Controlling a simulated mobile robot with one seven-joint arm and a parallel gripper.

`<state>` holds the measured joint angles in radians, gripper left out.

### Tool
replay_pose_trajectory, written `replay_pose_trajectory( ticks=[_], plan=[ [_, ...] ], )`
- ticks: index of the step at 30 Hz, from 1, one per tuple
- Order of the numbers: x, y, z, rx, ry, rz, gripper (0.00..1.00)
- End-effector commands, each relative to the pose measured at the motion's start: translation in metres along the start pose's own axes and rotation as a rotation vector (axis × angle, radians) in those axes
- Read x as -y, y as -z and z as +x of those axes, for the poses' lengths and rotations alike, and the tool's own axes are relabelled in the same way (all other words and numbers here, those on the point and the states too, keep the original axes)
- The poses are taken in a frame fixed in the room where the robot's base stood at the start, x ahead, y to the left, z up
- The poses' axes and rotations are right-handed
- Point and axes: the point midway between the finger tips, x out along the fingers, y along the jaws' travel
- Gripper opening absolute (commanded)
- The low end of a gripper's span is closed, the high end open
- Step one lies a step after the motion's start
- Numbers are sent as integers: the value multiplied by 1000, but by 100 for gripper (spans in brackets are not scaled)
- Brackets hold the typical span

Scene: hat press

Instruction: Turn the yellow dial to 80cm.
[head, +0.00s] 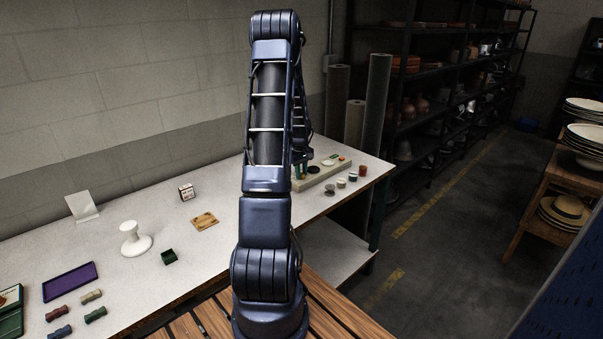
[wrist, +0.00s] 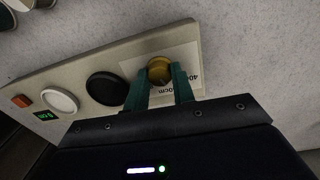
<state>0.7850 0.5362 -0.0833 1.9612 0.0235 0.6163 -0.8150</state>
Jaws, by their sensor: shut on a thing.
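The yellow dial (wrist: 159,70) sits on a pale panel (wrist: 130,48) in the wrist view, on a white label printed with numbers. Part of the label reads "40" and "0cm"; the rest is hidden by the fingers. My gripper (wrist: 160,82) has its two green fingers on either side of the dial, shut on it.
Beside the dial are a black knob (wrist: 105,89), a white knob (wrist: 60,102), a small green display (wrist: 47,115) and a red button (wrist: 21,101). A white stand (head: 134,240) is farther left on the table.

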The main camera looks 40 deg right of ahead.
Motion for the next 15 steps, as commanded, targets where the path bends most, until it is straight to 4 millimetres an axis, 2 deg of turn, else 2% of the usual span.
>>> replay_pose_trajectory(
  ticks=[15],
  plan=[
    [0,2,-1,19,-2,490,2]
  ],
)
